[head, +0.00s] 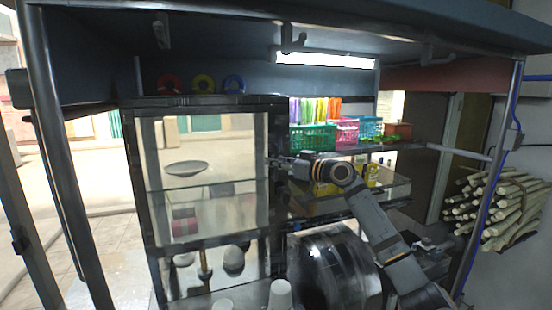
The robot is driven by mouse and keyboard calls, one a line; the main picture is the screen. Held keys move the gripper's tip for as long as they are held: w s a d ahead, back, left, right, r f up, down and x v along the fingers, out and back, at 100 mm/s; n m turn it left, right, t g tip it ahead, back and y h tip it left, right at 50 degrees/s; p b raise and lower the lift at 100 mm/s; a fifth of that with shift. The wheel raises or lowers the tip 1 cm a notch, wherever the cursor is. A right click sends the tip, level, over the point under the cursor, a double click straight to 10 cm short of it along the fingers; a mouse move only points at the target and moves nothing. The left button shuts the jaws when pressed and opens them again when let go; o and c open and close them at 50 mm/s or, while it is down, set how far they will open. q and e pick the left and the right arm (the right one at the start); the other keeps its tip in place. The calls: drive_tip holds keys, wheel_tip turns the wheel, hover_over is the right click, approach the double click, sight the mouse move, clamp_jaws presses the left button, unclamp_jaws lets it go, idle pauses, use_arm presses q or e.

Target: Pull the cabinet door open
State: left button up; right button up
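The cabinet (135,190) is a dark-framed glass case left of centre, with shelves seen through its clear panes. The cabinet door looks shut, but its handle and seam are too small to make out. My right arm comes in from the lower right. Its gripper (275,161) points left and its tips are at the right edge of the cabinet's front frame. I cannot tell whether they touch it or whether the fingers are open or shut. My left gripper is not in view.
A dish (186,168) and several jars or cups show through the glass. To the right, a shelf holds green (312,138) and pink baskets. A dark rounded machine (335,270) stands below my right arm. Sugarcane stalks (495,208) are stacked at the far right.

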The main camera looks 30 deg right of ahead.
clamp_jaws()
idle(0.5)
